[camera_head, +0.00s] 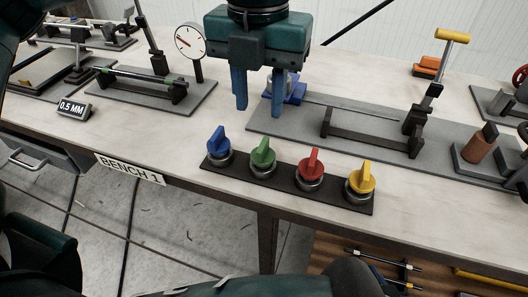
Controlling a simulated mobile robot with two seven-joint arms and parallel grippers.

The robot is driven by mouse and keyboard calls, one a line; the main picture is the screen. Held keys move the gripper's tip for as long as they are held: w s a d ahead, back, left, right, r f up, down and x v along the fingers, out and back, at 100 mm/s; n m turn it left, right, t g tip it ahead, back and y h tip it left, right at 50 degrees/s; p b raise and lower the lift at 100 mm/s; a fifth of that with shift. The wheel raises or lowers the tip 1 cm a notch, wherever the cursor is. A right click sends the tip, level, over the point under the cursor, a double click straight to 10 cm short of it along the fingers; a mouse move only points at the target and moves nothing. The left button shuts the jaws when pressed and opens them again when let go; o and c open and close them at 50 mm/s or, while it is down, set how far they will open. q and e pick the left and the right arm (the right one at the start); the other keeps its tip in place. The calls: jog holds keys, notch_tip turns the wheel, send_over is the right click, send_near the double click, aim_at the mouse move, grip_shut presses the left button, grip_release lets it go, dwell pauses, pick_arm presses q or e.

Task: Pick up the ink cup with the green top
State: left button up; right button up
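The ink cup with the green top (263,154) stands upright in a dark strip holder (293,189) near the table's front edge. It is second from the left, between a cup with a blue top (218,146) and one with a red top (311,166). A cup with a yellow top (361,179) stands at the right end. My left gripper (259,108) points down with its blue fingers apart and nothing visible between them. It is above and behind the green-topped cup in the picture, apart from it. My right gripper does not show.
A blue block with a grey part (297,90) is partly hidden behind the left gripper's right finger. A grey plate with a yellow-handled fixture (452,36) lies to the right. A dial gauge (190,41) and a "0.5 MM" sign (73,107) are left. Bare tabletop surrounds the strip.

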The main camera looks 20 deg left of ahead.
aim_at(262, 144)
pick_arm(q)
notch_tip(262, 144, down, 8)
jog(key=shift+w+d+r, duration=0.1)
jog(key=shift+d, duration=0.05)
dwell(0.3)
grip_shut()
dwell(0.4)
